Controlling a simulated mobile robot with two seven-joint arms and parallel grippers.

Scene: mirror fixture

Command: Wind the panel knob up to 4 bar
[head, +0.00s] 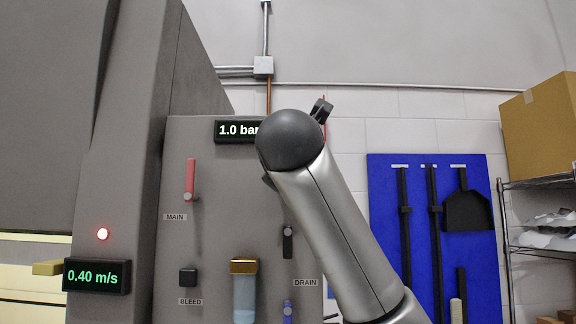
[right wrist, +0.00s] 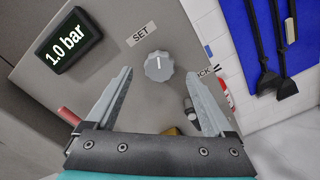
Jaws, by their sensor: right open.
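The panel knob (right wrist: 159,67) is a light grey, ridged dial with a pale pointer mark, under a SET label (right wrist: 140,34) in the right wrist view. The pressure display (right wrist: 66,41) reads 1.0 bar; it also shows in the head view (head: 236,131), partly covered by my right arm. My right gripper (right wrist: 160,73) is open, with its two fingers either side of the knob in the picture and nothing between them that I can see held. I cannot tell whether the fingers reach the knob. In the head view my right wrist hides the knob. My left gripper is not in view.
A blue tool board (head: 385,210) and a wire shelf (head: 540,183) stand to the right.

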